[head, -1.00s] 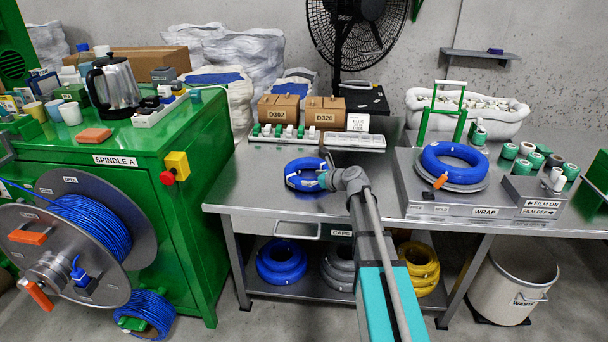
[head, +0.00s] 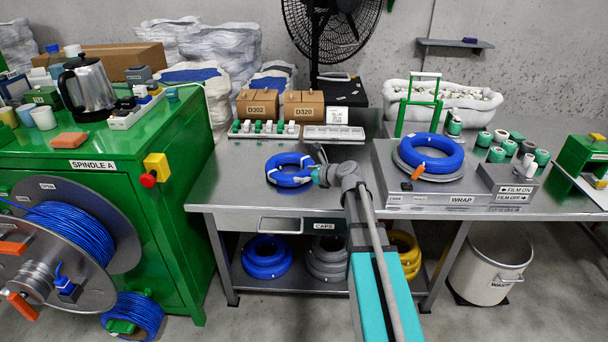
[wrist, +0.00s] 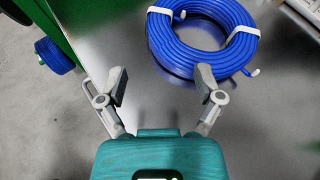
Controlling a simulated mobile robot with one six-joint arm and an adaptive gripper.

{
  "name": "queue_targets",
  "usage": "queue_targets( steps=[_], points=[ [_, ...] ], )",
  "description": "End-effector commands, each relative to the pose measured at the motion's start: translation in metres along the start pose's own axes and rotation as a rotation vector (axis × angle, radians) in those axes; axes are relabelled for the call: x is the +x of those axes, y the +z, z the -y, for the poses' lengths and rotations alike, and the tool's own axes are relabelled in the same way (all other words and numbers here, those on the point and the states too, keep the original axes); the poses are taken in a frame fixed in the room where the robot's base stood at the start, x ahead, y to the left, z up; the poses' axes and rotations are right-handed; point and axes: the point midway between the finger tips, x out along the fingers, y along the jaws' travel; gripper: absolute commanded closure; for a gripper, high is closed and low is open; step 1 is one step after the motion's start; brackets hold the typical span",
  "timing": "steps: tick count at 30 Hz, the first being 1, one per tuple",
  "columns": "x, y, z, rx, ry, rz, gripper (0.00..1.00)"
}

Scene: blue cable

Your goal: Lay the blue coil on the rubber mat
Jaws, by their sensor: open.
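A blue coil (head: 290,182), bound with white ties, lies flat on the steel table, left of my gripper (head: 322,160). In the wrist view the coil (wrist: 205,62) is beyond the fingertips and to the right, with a white tie on each side. My gripper (wrist: 161,78) is open, with bare table between its fingers. The right finger is close to the coil's near edge; I cannot tell whether they touch. Another blue coil (head: 432,164) sits on a grey round plate on the wrap station.
Cardboard boxes (head: 257,104) and a tray of caps (head: 264,129) stand behind the coil. The wrap station (head: 430,200) is on the right, the green spindle machine (head: 180,130) on the left. The table's front left is clear. Spare coils (head: 266,268) lie on the shelf below.

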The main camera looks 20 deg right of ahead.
Motion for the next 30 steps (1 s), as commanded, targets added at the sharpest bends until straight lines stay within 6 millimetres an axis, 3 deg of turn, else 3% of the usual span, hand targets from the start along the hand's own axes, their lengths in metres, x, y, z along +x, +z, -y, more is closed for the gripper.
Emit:
queue_targets(
  steps=[8, 13, 22, 30],
  points=[
    [0.0, -0.003, -0.007, -0.046, 0.013, -0.016, 0.15],
    [0.0, -0.013, -0.032, -0.216, 0.064, -0.078, 0.15],
    [-0.011, -0.055, -0.102, -0.788, 0.292, -0.256, 0.15],
    [-0.039, -0.097, -0.157, -1.322, 0.605, -0.374, 0.15]
  ],
)
